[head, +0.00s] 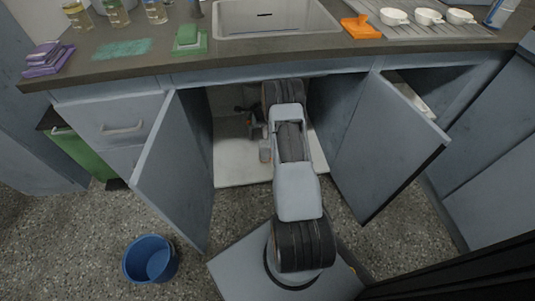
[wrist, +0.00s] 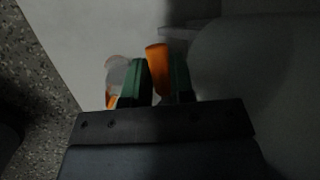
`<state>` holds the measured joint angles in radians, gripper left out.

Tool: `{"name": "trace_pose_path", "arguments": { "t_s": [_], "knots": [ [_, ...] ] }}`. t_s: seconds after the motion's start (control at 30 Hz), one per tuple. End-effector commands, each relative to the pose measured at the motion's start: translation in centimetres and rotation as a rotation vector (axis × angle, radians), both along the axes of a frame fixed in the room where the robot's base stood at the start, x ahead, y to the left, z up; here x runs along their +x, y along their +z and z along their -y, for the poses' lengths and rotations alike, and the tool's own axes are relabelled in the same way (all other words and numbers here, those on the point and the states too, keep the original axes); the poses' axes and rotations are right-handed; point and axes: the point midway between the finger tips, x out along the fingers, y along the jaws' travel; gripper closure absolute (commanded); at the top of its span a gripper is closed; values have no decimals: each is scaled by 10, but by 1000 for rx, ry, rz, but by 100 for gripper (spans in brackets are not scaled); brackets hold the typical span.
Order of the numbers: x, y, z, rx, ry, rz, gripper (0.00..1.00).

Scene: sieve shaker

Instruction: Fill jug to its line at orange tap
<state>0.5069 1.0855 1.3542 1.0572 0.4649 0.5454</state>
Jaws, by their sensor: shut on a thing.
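My gripper (wrist: 159,82), with green finger pads, is shut on an orange piece (wrist: 157,58) in the wrist view. The piece is upright between the pads, and its lower end is hidden. I cannot tell whether it is a tap handle or part of something else. A pale, see-through rounded thing (wrist: 117,64) with some orange low down is beside the left finger, partly hidden. In the head view my arm reaches into the open cupboard under the sink, and I cannot make out the fingers. I cannot pick out a jug or its line for certain.
Open cupboard doors stand left (head: 172,168) and right (head: 388,145) of my arm. Dark fittings (head: 252,120) show inside the cupboard. A blue bucket (head: 150,260) stands on the floor. On the counter are a sink (head: 276,18), an orange object (head: 360,28) and white cups (head: 428,16).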

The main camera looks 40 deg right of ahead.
Motion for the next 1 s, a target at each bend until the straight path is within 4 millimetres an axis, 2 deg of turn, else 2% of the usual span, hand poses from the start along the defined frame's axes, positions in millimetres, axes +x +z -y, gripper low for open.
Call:
{"name": "trace_pose_path", "arguments": {
  "t_s": [0.53,1.0],
  "knots": [
    [1,1,4,-6,-2,6,100],
    [-19,0,1,-8,393,5,100]
  ]
}}
